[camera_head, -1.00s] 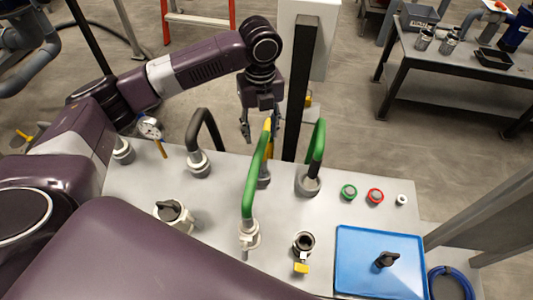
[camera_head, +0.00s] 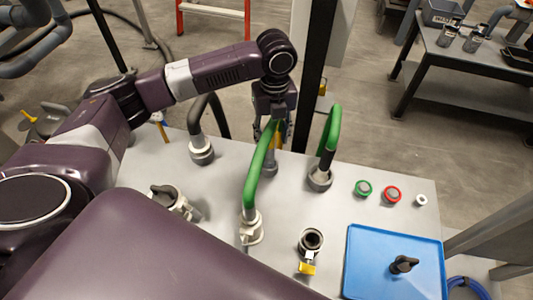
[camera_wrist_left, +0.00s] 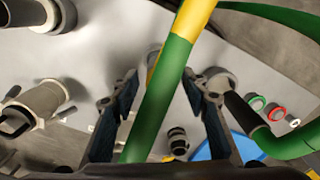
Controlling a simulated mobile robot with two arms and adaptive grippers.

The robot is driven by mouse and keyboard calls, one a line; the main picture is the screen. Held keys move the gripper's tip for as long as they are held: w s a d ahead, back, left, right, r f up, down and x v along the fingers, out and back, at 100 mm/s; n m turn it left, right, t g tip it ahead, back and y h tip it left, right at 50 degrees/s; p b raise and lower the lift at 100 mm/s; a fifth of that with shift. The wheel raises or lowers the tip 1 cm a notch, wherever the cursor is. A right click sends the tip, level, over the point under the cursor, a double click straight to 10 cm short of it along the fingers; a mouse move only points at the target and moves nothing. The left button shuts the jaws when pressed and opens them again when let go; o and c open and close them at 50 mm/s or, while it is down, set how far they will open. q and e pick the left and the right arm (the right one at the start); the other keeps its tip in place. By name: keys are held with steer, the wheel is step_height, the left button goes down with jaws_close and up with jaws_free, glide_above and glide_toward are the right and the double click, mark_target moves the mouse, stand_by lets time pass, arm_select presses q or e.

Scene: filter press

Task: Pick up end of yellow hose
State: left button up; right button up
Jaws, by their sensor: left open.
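The yellow hose (camera_head: 283,135) shows only as a small stretch behind my left gripper, next to the bent green hose (camera_head: 258,172). In the left wrist view, a yellow section (camera_wrist_left: 194,18) joins the green one at the top, and a little more yellow shows behind it. My left gripper (camera_head: 270,133) points down over the panel at the top of the green hose. In the wrist view its open fingers (camera_wrist_left: 160,85) lie on either side of the green and yellow hose. I cannot tell whether they touch it. My right gripper is not in view.
A second green hose (camera_head: 330,135) and a black hose (camera_head: 195,120) rise from the grey panel (camera_head: 345,210). Green (camera_head: 364,188) and red (camera_head: 392,195) buttons and a blue plate (camera_head: 370,282) lie to the right. A black post (camera_head: 315,75) stands close behind my gripper.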

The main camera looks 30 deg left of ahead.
mark_target(270, 149)
arm_select(q)
steer(key=f, duration=0.3)
steer(key=f+p, duration=0.1)
steer(key=shift+s+a+f, duration=0.25)
steer(key=shift+s+f, duration=0.05)
steer(key=shift+f, duration=0.35)
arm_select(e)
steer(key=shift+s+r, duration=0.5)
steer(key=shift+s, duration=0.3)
arm_select(q)
steer(key=shift+c, duration=0.3)
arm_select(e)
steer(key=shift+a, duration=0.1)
arm_select(q)
steer(key=c, duration=0.5)
jaws_close()
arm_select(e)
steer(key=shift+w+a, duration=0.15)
